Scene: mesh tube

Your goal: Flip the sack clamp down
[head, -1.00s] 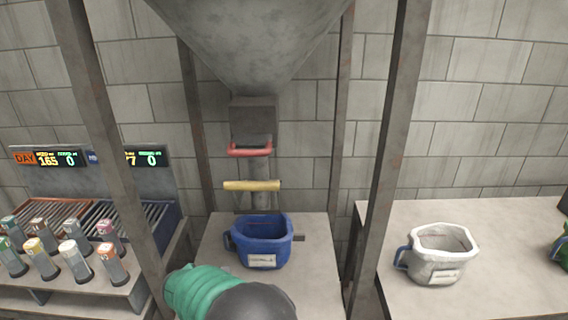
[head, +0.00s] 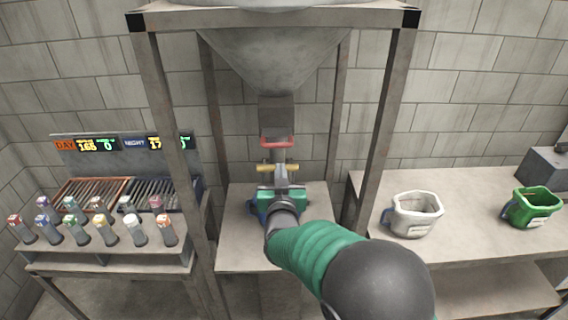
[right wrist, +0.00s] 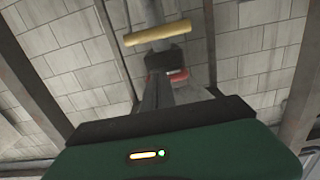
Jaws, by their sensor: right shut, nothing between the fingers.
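A metal hopper (head: 275,55) narrows to a grey spout (head: 276,112) with a red handle (head: 277,141) at its mouth. Below it is a yellow bar (head: 263,168), which I take to be the sack clamp's handle. It lies roughly level. The yellow bar (right wrist: 150,34) and part of the red handle (right wrist: 153,76) also show in the right wrist view. My right gripper (head: 281,172) is shut and empty, close to the yellow bar; I cannot tell whether they touch. My left gripper is not in view.
A blue jug (head: 256,209) stands under the spout, mostly hidden by my right gripper. Frame posts (head: 379,110) flank the hopper. A white jug (head: 414,214) and a green jug (head: 532,207) stand on the right table. Several capped tubes (head: 106,228) stand at left.

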